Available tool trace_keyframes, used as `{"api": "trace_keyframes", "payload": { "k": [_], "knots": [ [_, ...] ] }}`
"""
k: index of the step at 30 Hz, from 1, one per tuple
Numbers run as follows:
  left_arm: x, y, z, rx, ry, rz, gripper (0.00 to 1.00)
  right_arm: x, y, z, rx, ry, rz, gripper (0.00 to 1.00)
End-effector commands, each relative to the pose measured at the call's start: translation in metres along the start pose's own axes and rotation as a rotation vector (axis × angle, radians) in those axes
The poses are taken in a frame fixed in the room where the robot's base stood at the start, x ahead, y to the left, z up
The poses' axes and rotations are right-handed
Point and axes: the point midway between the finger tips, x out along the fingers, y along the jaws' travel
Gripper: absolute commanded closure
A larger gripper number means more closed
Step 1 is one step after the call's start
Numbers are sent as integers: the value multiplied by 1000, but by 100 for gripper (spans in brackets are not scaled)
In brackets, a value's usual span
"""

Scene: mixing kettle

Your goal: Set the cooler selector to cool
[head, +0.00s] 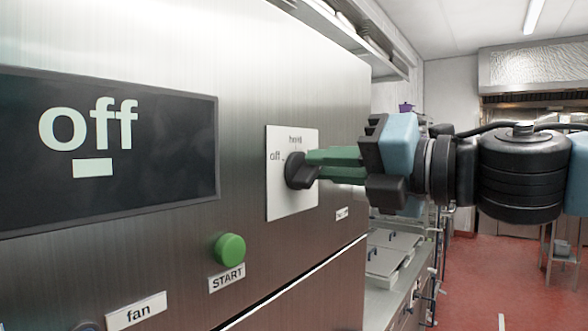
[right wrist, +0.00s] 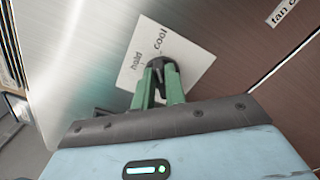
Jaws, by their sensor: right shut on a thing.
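The cooler selector is a black knob (head: 296,171) on a white plate (head: 279,203) on the steel panel. In the head view the plate reads "off" at the left and "hold" at the top. In the right wrist view the plate (right wrist: 192,58) shows "hold" and "cool" beyond the knob (right wrist: 156,63). My right gripper (head: 311,167) comes from the right with green fingers, shut on the knob; they also show in the right wrist view (right wrist: 158,80). The fingers hide part of the knob, and I cannot tell which word it points to. My left gripper is not in view.
A dark display (head: 105,185) left of the plate reads "off". A green START button (head: 229,248) sticks out below it, and a "fan" label (head: 136,311) is lower left. A counter (head: 390,255) stands behind the panel's right edge. Red floor is open at the right.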

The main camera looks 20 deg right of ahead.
Motion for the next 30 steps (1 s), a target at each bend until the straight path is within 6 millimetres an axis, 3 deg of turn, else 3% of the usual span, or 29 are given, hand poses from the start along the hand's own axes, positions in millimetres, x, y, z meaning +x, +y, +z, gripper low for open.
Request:
{"api": "trace_keyframes", "payload": {
  "k": [2, 3, 9, 17, 30],
  "knots": [
    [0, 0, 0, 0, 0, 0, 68, 0, -2, 0, 141, 1, 1, 100],
    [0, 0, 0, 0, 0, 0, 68, 0, -2, -1, 155, 0, 0, 85],
    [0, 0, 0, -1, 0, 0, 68, 0, -2, 0, 145, 0, 0, 62],
    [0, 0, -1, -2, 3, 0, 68, -1, -1, 0, 142, -1, 0, 62],
    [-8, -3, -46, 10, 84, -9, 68, -36, 3, 2, 137, -5, 5, 62]
  ]
}}
